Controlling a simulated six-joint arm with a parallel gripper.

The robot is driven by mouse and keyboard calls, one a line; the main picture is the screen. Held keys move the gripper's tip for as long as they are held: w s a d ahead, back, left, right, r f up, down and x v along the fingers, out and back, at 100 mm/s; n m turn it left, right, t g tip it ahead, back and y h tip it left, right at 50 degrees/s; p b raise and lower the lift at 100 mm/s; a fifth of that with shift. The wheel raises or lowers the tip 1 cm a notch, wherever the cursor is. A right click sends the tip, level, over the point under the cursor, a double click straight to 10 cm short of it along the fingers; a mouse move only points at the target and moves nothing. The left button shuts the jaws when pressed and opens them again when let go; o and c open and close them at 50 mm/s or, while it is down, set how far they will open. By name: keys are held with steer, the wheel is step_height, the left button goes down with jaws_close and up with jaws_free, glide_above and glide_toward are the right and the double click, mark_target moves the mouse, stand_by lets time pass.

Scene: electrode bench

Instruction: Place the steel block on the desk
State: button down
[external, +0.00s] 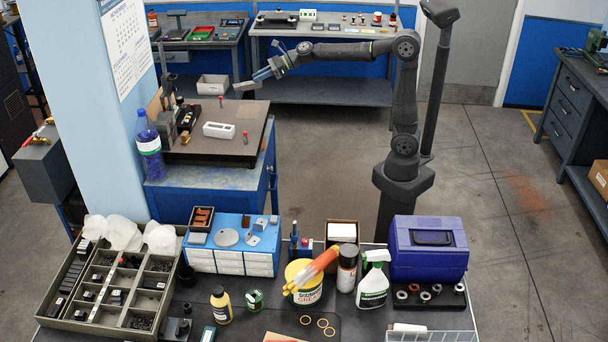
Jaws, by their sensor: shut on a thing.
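My gripper (260,77) is at the end of my arm, which reaches left from the post in the upper middle of the external view. It is shut on a small light-grey block (245,86), which looks like the steel block. The block is held in the air, above the back right part of the dark-topped desk (228,150) in the picture. The exact gap between block and desk top cannot be told. The fingers partly cover the block's right end.
The desk top carries a white box with holes (218,130), a red-topped piece (245,137) and black fixtures (187,117). A blue bottle (148,147) stands at its left edge. A crowded bench with a purple case (428,248) is in front. Open floor lies right of the desk.

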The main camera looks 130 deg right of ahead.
steer(key=s+d+m+g+h, duration=0.1)
steer(key=s+d+m+h, duration=0.1)
steer(key=s+d, duration=0.35)
steer(key=n+t+y, duration=0.2)
steer(key=n+y, duration=0.2)
glide_above(248, 122)
step_height(248, 122, down, 12)
steer(key=shift+w+r, duration=0.1)
steer(key=shift+f, duration=2.05)
steer(key=shift+f, duration=0.2)
steer(key=c, duration=1.3)
jaws_free()
steer(key=shift+r, duration=0.1)
